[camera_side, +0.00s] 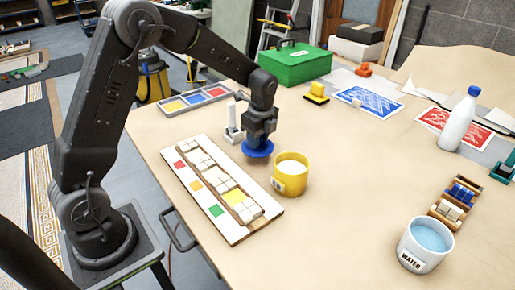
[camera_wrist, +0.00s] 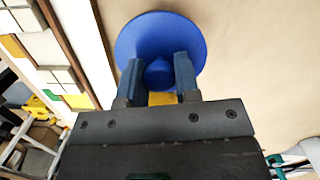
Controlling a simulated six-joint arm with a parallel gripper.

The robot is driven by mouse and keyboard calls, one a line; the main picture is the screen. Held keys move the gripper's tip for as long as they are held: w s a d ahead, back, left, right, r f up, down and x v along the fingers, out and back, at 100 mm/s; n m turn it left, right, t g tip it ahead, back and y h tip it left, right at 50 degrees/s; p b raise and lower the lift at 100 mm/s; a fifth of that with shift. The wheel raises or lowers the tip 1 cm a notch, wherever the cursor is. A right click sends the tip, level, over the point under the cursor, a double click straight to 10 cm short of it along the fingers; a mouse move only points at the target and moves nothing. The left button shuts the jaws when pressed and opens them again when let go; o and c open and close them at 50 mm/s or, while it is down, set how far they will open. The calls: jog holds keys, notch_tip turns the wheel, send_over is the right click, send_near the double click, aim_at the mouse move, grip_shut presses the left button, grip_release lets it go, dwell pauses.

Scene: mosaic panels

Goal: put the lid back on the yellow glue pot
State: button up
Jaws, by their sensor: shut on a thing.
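My gripper (camera_side: 258,138) is shut on the knob of a round blue lid (camera_side: 257,149). The lid is level, left of and behind the yellow glue pot (camera_side: 288,180), apart from it. Whether it touches the table I cannot tell. The pot stands upright and open, with pale contents and a white label. In the wrist view, the fingers (camera_wrist: 158,68) straddle the knob of the blue lid (camera_wrist: 160,22). A small yellow patch shows between the fingers; I cannot tell what it is.
A mosaic panel (camera_side: 185,193) with white tiles and coloured squares lies left of the pot. A tray of coloured tiles (camera_side: 165,112) lies behind. A water pot (camera_side: 405,263), tile rack (camera_side: 437,220) and white bottle (camera_side: 458,125) stand right. Table right of the yellow pot is clear.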

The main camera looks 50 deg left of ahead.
jog(key=r, duration=0.5)
jog(key=shift+w+d+r, duration=0.1)
jog(key=shift+d+r, duration=0.2)
jog(key=shift+r, duration=0.05)
jog(key=d+r+n, duration=0.3)
jog(key=d, duration=0.4)
jog(key=d+r+n, duration=0.3)
jog(key=d, duration=0.3)
jog(key=shift+g, duration=0.4)
jog(key=shift+d+f, duration=0.2)
jog(key=shift+f, duration=3.15)
jog(key=shift+f, duration=0.15)
jog(key=o, duration=1)
jog(key=shift+c, duration=0.2)
jog(key=shift+o, duration=0.5)
jog(key=o, duration=0.4)
